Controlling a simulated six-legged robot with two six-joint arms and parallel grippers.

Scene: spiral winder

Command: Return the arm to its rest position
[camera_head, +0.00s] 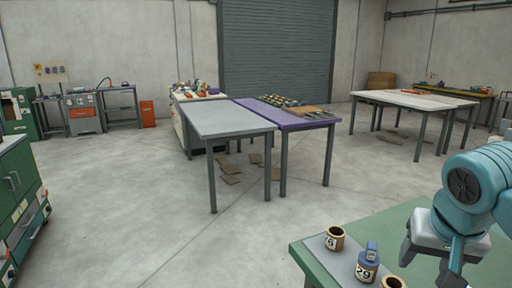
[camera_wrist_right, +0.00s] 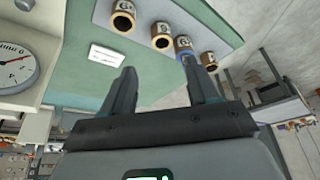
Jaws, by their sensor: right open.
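My right gripper (camera_head: 431,264) hangs over the green table (camera_head: 390,223) at the lower right of the head view. Its fingers are spread with nothing between them, as the right wrist view also shows (camera_wrist_right: 160,68). A brown cup marked 6 (camera_head: 335,240) and a blue item marked 29 (camera_head: 367,267) stand on a grey strip (camera_head: 318,247) on the table, left of the gripper. Another brown cup (camera_head: 393,283) is cut off by the bottom edge. My left gripper is in neither view.
The right wrist view shows a white label plate (camera_wrist_right: 107,55) on the green surface and a round dial (camera_wrist_right: 15,68) at left. Beyond are a grey table (camera_head: 225,118), a purple table (camera_head: 290,117) and a white table (camera_head: 405,98). Open floor lies between.

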